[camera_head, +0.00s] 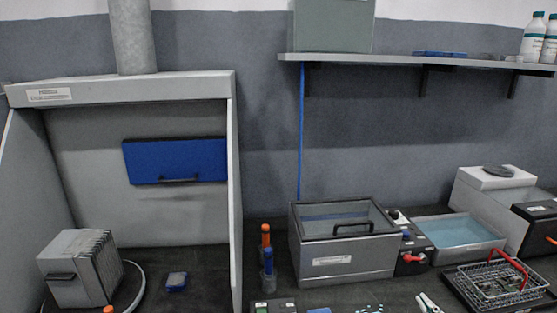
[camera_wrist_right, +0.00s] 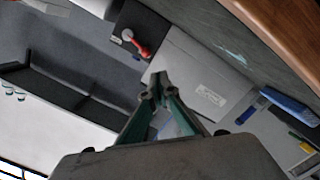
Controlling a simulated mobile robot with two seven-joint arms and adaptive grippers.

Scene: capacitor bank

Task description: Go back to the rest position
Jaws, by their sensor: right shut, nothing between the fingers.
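My right gripper (camera_wrist_right: 157,90) shows in the right wrist view, its two green-sided fingers drawn together at the tips. It is shut with nothing between the fingers. Behind its tips in that view is a grey box-shaped device (camera_wrist_right: 205,85). My left gripper is in neither view.
The bench holds a lidded metal bath (camera_head: 345,262), a tray of blue liquid (camera_head: 460,242) and a wire basket (camera_head: 500,283) with a red handle. A hood with a grey finned block (camera_head: 78,270) stands left. A shelf (camera_head: 400,60) hangs above.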

